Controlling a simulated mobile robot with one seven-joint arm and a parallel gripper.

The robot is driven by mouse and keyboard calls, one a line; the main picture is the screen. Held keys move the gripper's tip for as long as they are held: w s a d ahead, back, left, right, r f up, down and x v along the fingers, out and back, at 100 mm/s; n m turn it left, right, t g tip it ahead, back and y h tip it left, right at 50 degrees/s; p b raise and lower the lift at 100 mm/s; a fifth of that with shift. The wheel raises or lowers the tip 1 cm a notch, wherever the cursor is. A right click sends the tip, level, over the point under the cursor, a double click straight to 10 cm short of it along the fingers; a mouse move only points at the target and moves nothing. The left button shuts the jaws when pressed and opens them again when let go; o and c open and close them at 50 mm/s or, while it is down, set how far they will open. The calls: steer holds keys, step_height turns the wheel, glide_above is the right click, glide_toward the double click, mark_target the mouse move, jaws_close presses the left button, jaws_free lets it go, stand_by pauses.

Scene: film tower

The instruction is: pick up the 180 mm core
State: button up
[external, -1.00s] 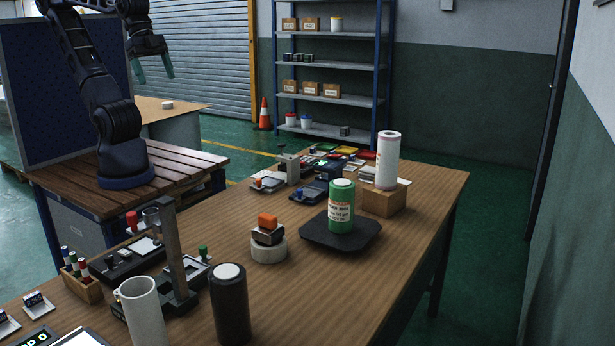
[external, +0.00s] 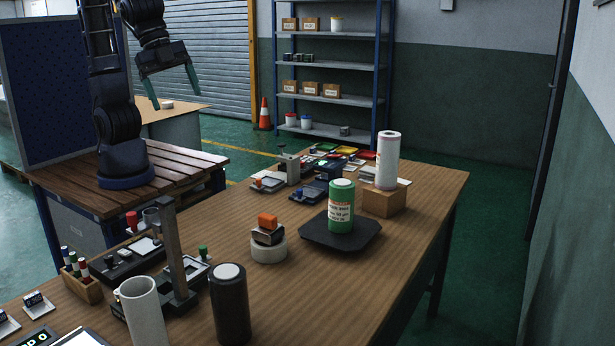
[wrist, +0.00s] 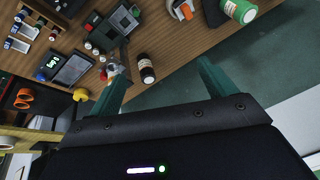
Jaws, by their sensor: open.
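A pale grey hollow tube (external: 143,312) stands upright on the near left of the workbench in the external view. It looks like a core, but no size can be read on it. My gripper (external: 177,99) is open and empty, high above the slatted wooden stand, behind and well apart from the tube. In the wrist view my gripper (wrist: 163,72) shows two spread teal fingers with nothing between the tips. I cannot clearly make out the tube in the wrist view.
A dark cylinder (external: 230,303) stands right of the tube, and a grey post (external: 174,250) rises just behind it. A green canister (external: 341,206) sits on a black plate (external: 318,241). A white roll (external: 388,160) stands on a wooden block. The bench's front right is clear.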

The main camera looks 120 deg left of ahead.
steer(key=w+d+f+m+h, duration=0.1)
steer(key=w+d+f+m, duration=0.2)
steer(key=w+d+f, duration=0.7)
steer(key=m+g+h, duration=0.2)
steer(key=h, duration=0.1)
glide_toward(142, 332)
steer(key=shift+s+x, duration=0.1)
steer(key=shift+x, duration=1.3)
steer(key=shift+s+x, duration=0.15)
steer(key=shift+x, duration=1.25)
steer(key=shift+a+t, duration=0.15)
steer(key=shift+t, duration=0.15)
steer(key=c, duration=1.5)
steer(key=shift+o, duration=0.2)
